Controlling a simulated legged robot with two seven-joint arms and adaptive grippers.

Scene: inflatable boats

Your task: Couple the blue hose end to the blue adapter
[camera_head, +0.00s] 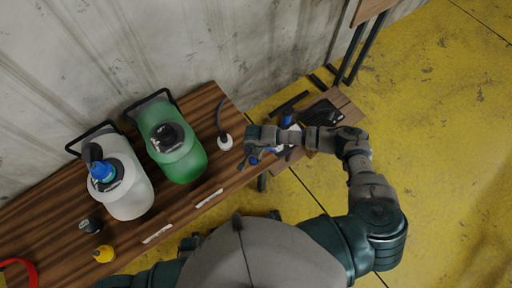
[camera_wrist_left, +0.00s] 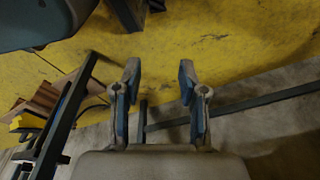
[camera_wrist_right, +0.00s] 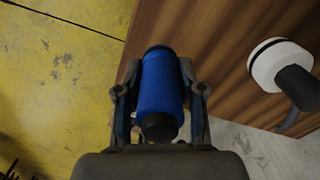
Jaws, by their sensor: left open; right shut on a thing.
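My right gripper (camera_wrist_right: 160,105) is shut on a blue cylindrical piece with black ends (camera_wrist_right: 161,85), with one finger on each side. I cannot tell whether this is the blue hose end or the blue adapter; no hose shows on it. In the head view the right gripper (camera_head: 250,157) is by the wooden table's right end, partly hidden by its own arm. Another blue part (camera_head: 102,171) with a dark top sits on the white canister (camera_head: 128,192). A further blue piece (camera_head: 287,118) shows behind my right forearm. My left gripper (camera_wrist_left: 160,90) is open and empty.
A green canister (camera_head: 181,155) stands on the wooden table (camera_head: 52,213). A white fitting with a dark hose (camera_head: 225,141) lies close left of my right gripper. A yellow piece (camera_head: 103,254), a black piece (camera_head: 90,225) and a red loop (camera_head: 32,268) are at the left.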

